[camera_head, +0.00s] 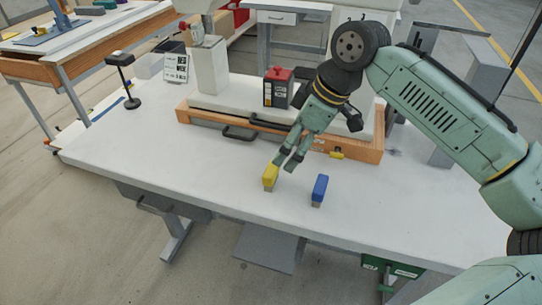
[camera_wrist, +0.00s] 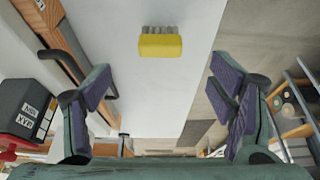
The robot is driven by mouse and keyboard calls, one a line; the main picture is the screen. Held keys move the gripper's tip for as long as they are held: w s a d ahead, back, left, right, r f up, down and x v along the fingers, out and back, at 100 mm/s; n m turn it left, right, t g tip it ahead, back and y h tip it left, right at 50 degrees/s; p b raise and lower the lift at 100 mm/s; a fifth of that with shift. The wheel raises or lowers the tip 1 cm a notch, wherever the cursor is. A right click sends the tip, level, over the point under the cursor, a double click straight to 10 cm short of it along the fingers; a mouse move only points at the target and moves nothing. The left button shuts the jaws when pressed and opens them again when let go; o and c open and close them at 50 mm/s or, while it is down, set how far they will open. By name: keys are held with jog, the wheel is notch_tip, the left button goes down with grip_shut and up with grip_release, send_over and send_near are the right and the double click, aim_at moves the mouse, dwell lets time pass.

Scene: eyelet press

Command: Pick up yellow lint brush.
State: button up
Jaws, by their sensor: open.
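The yellow lint brush (camera_head: 270,175) stands on the white table near its front edge, yellow part up with a paler base below. In the wrist view the yellow lint brush (camera_wrist: 160,45) lies ahead of my gripper, near the top centre, with grey bristle-like tips at its far side. My gripper (camera_head: 285,165) is close beside and above it in the head view, its fingers pointing down. In the wrist view my gripper (camera_wrist: 160,85) is wide open, with nothing between its fingers.
A blue brush-like block (camera_head: 319,189) stands to the right of the yellow one. A wooden-framed press base (camera_head: 360,148) with a dark handle lies behind.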

aim_at(273, 168)
jog(key=x, duration=0.5)
jog(key=shift+s+p, duration=0.1)
jog(key=shift+p, duration=0.2)
jog(key=x, duration=0.1)
jog(key=p+x, duration=0.1)
jog(key=x, duration=0.3)
jog(key=shift+w+a+r, duration=0.2)
jog(key=shift+a, duration=0.05)
jog(key=shift+a+f, duration=0.1)
jog(key=shift+f, duration=0.3)
jog(key=shift+w, duration=0.1)
jog(key=c, duration=1.2)
